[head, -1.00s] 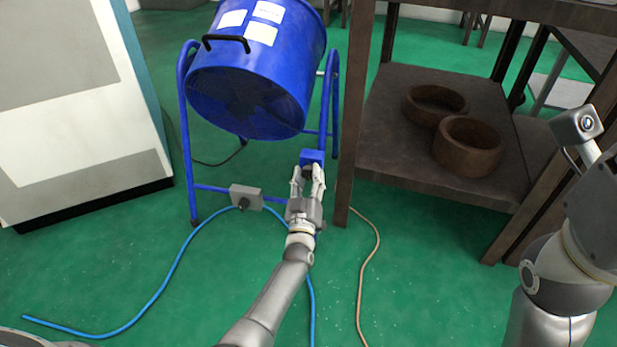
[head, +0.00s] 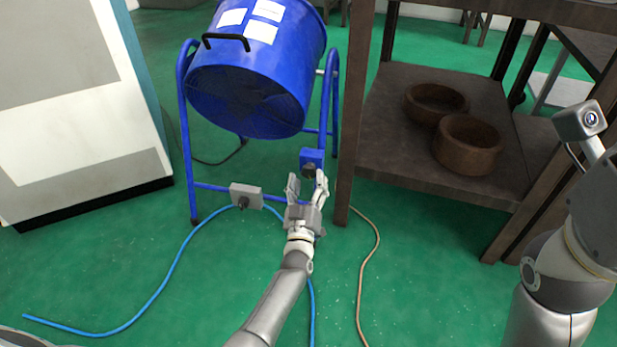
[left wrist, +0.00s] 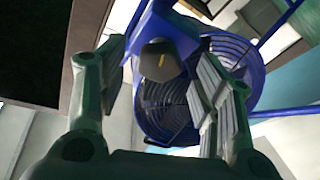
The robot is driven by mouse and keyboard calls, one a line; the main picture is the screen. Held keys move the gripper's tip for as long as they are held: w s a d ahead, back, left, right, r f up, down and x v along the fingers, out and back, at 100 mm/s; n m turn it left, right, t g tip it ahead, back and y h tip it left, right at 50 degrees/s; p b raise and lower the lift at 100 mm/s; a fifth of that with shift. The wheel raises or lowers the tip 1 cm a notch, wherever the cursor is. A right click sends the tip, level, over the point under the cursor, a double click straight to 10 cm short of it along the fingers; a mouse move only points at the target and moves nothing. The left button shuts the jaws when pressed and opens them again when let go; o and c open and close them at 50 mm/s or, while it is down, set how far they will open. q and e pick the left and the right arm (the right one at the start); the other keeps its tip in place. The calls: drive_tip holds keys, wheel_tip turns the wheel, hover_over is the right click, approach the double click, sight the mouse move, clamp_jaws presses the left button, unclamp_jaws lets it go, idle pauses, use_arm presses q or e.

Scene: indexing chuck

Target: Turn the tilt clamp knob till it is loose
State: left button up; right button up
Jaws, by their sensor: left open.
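The tilt clamp knob (head: 309,170) is a small dark knob on a blue block (head: 312,156) on the right leg of the blue fan's stand. In the left wrist view the knob (left wrist: 160,62) shows as a dark, rounded piece with a small yellowish mark. My left gripper (head: 307,181) is open and empty, just short of the knob, its fingers apart. In the left wrist view the knob lies between the two fingers, beyond their tips, with no contact visible. My right arm shows at the right edge, but its gripper is out of view.
The blue fan drum (head: 250,85) is tilted in its tubular stand (head: 187,130). A grey box (head: 246,196) sits on the stand's lower bar. A brown shelf (head: 400,150) holding two round wooden pieces stands close on the right. Blue and tan cables lie on the green floor.

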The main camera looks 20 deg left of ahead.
use_arm(q)
drive_tip(key=shift+v, duration=2.75)
